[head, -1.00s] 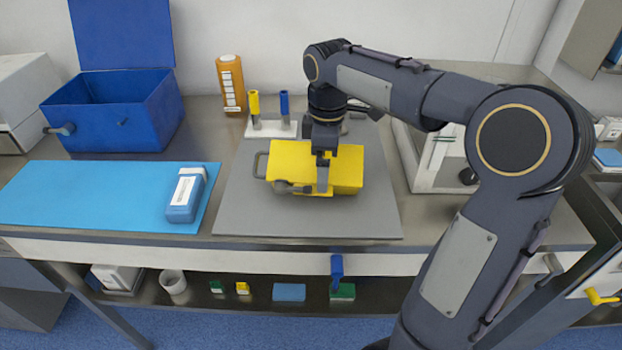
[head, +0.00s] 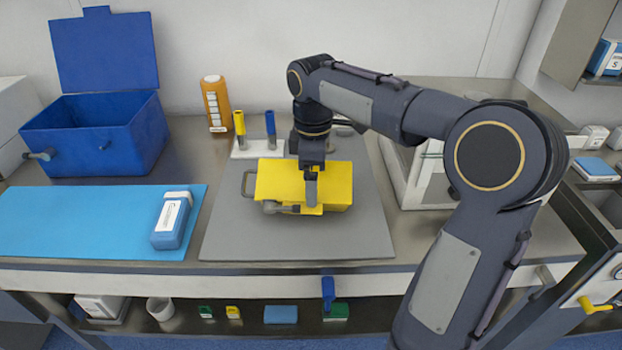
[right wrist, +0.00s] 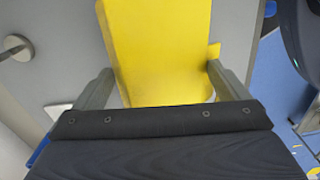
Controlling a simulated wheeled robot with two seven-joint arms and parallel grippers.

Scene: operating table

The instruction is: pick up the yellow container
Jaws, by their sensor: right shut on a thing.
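The yellow container (head: 335,180) is a box with a grey handle on its left side and a grey latch at its front. In the head view it is over the grey mat (head: 230,235); I cannot tell whether it is clear of the mat. My right gripper (head: 310,190) comes down on it from above, one finger showing against its front. In the right wrist view the container (right wrist: 160,50) sits between the two fingers of my right gripper (right wrist: 160,90), which is shut on it. My left gripper is not in view.
An open blue bin (head: 95,135) stands at the back left. A blue mat (head: 70,220) bears a blue-and-white bottle (head: 171,222). An orange bottle (head: 216,104) and a white holder (head: 262,149) with yellow and blue tubes stand behind the container. The grey mat's front is clear.

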